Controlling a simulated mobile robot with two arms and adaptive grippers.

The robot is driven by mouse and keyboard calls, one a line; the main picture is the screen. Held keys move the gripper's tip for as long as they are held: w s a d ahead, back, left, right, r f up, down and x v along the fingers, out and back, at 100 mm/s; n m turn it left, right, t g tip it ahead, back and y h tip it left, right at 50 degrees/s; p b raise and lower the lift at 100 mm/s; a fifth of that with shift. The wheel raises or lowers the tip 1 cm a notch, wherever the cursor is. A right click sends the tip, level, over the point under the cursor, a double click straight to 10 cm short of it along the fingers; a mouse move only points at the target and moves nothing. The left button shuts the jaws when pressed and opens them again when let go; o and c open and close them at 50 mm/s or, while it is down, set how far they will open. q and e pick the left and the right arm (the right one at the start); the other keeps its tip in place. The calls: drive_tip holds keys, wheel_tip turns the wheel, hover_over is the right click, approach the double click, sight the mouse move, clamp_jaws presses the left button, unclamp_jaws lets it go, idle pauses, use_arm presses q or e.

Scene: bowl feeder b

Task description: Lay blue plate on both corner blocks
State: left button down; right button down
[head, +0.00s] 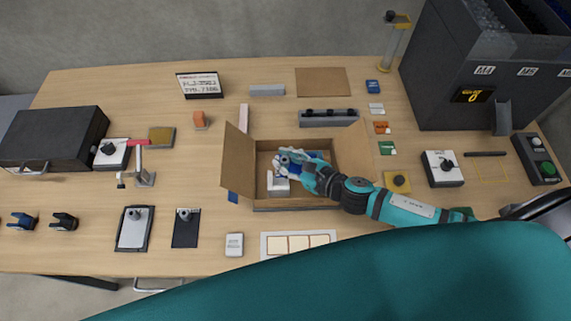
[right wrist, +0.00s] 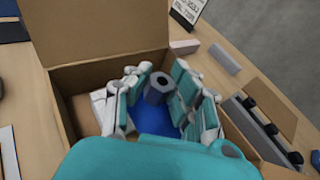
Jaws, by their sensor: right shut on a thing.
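The blue plate (head: 318,155) is inside the open cardboard box (head: 290,204) in the middle of the table. It also shows in the right wrist view (right wrist: 146,120), with a grey knob (right wrist: 158,87) standing up from it. My right gripper (head: 287,160) reaches into the box. In the right wrist view its fingers (right wrist: 158,95) are shut around the knob. A white corner block (head: 278,186) lies at the box's left front, and white also shows left of the fingers (right wrist: 99,108). A second corner block is not clearly visible. I cannot tell whether the plate touches any block. My left gripper is not in view.
The box's side flaps (head: 237,160) stand open to left and right. A grey rail with black knobs (head: 328,117) lies behind the box. A white card with tan squares (head: 298,244) lies in front.

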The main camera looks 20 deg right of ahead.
wheel_tip(320, 180, down, 2)
drive_tip(key=shift+f, duration=0.1)
